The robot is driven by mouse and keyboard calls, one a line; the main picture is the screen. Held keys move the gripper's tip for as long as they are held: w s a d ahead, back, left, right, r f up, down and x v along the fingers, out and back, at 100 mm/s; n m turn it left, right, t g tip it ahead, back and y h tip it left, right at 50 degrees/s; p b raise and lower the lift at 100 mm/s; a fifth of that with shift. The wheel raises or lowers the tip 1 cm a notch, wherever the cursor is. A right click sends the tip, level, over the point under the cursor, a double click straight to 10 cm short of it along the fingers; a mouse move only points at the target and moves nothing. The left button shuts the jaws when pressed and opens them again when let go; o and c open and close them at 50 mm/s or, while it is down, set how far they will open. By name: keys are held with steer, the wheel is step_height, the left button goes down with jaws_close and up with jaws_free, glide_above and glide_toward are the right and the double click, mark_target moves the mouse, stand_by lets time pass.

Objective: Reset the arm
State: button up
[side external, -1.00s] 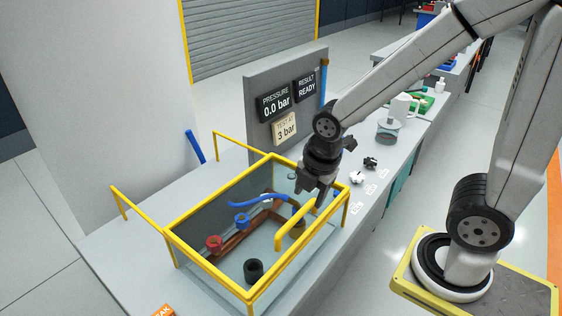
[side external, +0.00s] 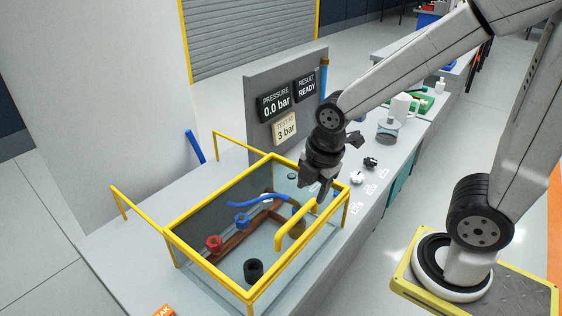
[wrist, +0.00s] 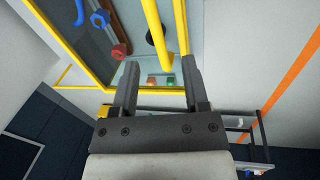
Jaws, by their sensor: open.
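My gripper (side external: 318,190) hangs over the right end of the yellow-framed glass tank (side external: 205,274), near the top of the yellow hooked handle (side external: 292,229). In the wrist view my gripper (wrist: 157,82) has its two fingers apart, with the yellow bar (wrist: 156,38) beyond them. I cannot tell if the bar touches a finger. Inside the tank are a red fitting (side external: 213,243), a blue fitting (side external: 242,221), a blue hose (side external: 258,201) and a black cylinder (side external: 253,270). The far end of the handle is partly hidden by my gripper.
A grey panel (side external: 255,90) behind the tank reads 0.0 bar, test at 3 bar, result ready. Small white (side external: 357,178) and black (side external: 370,162) knobs sit on the bench right of the tank. A yellow rail (side external: 140,205) stands at the left.

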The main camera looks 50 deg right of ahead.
steer(key=f+m, duration=0.1)
steer(key=m, duration=0.3)
steer(key=d+f+m, duration=0.1)
steer(key=m, duration=0.3)
steer(key=f+m, duration=0.1)
steer(key=m, duration=0.3)
steer(key=shift+d+f+m, duration=0.25)
steer(key=shift+m, duration=0.05)
steer(key=m, duration=0.2)
steer(key=f+m, duration=0.1)
steer(key=m, duration=0.1)
steer(key=shift+d, duration=0.25)
